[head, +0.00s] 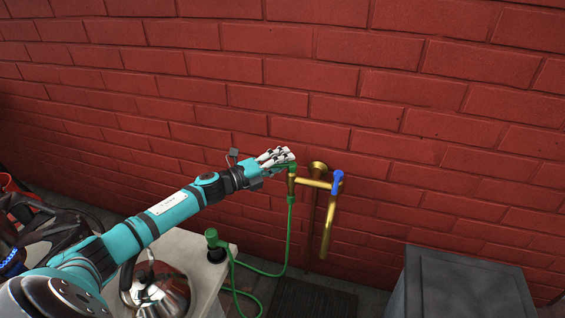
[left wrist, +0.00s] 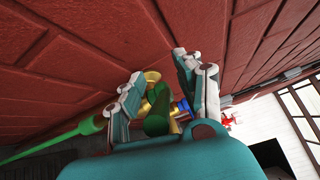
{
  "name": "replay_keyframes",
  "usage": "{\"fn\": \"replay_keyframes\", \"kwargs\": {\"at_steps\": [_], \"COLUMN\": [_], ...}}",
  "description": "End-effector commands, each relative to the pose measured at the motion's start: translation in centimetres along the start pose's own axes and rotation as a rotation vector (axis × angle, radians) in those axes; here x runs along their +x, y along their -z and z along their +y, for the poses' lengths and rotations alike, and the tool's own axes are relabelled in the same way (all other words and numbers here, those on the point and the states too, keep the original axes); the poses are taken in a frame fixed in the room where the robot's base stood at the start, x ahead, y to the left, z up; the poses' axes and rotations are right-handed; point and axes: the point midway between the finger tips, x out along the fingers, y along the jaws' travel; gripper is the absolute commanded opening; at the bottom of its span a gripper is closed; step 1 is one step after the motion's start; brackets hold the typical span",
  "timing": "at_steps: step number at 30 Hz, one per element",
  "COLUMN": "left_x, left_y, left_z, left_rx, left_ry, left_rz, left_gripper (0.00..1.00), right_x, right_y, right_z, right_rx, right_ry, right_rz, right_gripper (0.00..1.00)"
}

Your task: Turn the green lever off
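The green lever (head: 291,167) is on the left end of a brass tap (head: 313,183) on the brick wall. My left gripper (head: 279,157) is at the lever and hides most of it in the head view. In the left wrist view, my left gripper (left wrist: 160,88) has its fingers apart, with the green lever (left wrist: 157,116) between them. I cannot tell whether a finger touches it. A blue lever (head: 337,181) is on the tap's right end, above a brass spout (head: 327,228). My right gripper is not in view.
A green hose (head: 290,228) hangs from the tap's left side and runs to a pale counter (head: 190,247). A metal kettle (head: 158,293) stands at the lower left. A grey box (head: 462,285) stands at the lower right. The wall (head: 410,100) rises close behind the tap.

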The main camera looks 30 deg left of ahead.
Motion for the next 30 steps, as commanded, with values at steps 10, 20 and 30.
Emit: {"fn": "replay_keyframes", "kwargs": {"at_steps": [10, 20, 30], "left_x": [0.23, 0.19, 0.11], "left_y": [0.00, 0.02, 0.11], "left_z": [0.02, 0.09, 0.44], "left_rx": [0.000, 0.000, 0.001], "left_ry": [-0.001, -0.002, -0.008], "left_rz": [0.000, 0.000, 0.001], "left_gripper": [0.31, 0.00, 0.00], "right_x": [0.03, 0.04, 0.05], "right_y": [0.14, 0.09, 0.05], "right_z": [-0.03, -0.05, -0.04], "right_rx": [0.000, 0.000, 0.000], "right_ry": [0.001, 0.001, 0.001], "right_rz": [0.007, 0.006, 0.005], "right_gripper": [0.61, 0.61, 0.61]}}
